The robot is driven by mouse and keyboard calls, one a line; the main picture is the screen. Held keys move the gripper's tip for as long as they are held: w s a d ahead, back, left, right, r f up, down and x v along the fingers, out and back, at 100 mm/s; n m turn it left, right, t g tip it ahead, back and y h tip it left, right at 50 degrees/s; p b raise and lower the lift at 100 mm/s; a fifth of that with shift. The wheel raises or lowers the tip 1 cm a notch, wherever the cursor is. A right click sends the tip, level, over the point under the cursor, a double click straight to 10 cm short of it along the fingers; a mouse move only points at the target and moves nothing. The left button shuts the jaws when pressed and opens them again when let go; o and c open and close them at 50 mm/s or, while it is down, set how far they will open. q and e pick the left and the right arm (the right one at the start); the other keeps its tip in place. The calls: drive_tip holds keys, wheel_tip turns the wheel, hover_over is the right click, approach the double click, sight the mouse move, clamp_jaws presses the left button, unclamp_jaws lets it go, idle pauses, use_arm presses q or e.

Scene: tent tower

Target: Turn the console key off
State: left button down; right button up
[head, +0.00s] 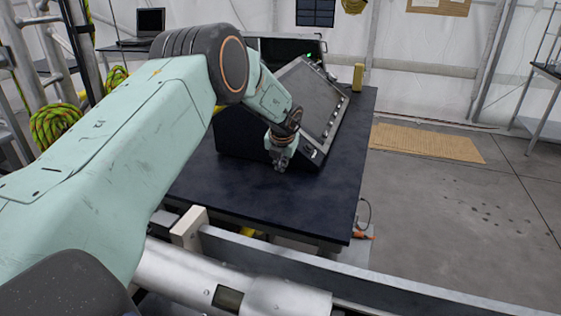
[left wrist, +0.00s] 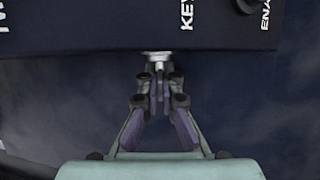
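The console (head: 310,100) is a dark box with a sloped screen panel, standing on the dark table. The console key (left wrist: 158,57) shows as a small silver piece at the console's lower edge, beside the white lettering "KEY" in the left wrist view. My left gripper (head: 281,166) is at the console's near lower corner. In the left wrist view its fingers (left wrist: 158,82) are drawn together on the key's stem. The fingers partly cover the key, so its turned angle is hard to tell. My right gripper is not in view.
The dark table (head: 240,200) has bare room in front of the console. A black knob (left wrist: 247,5) is near the key on the panel. A yellow object (head: 358,77) stands behind the console. A metal rail (head: 290,250) runs in front of the table.

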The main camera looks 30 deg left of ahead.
use_arm(q)
drive_tip(key=shift+w+r+h, duration=0.15)
drive_tip(key=shift+r+h, duration=0.05)
drive_tip(key=shift+h, duration=0.2)
drive_tip(key=c, duration=1.5)
unclamp_jaws()
drive_tip(key=shift+c, duration=0.2)
drive_tip(key=shift+f, duration=0.1)
drive_tip(key=v, duration=1.2)
drive_tip(key=shift+s, duration=0.2)
drive_tip(key=shift+d, duration=0.1)
